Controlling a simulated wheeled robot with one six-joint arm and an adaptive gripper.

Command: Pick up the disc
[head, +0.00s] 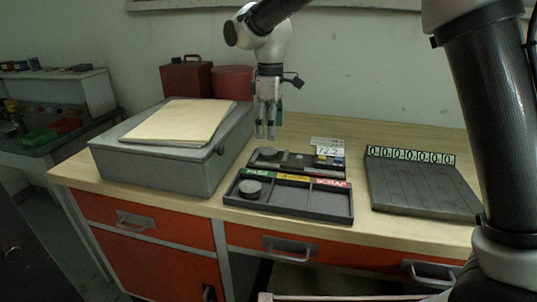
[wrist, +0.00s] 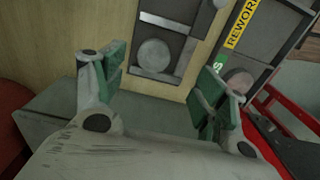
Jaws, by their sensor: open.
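One grey disc (head: 268,153) rests at the left end of a dark grey plate (head: 294,161) behind the tray; it also shows in the wrist view (wrist: 153,55). A second grey disc (head: 250,188) lies in the left compartment of the dark sorting tray (head: 318,213); it is partly visible in the wrist view (wrist: 238,80). The tray has green, yellow and red labels; the yellow one reads REWORK. My gripper (head: 266,133) is open and empty, pointing down above the plate's left end. In the wrist view its green-padded fingers stand either side, apart from both discs.
A grey box (head: 165,165) with a folder (head: 180,122) on it stands left of my gripper. A red case (head: 187,78) and red can (head: 233,82) stand behind. A display (head: 328,151) reads 72.2. A slotted grey board (head: 420,187) lies right. Bare wood separates tray and board.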

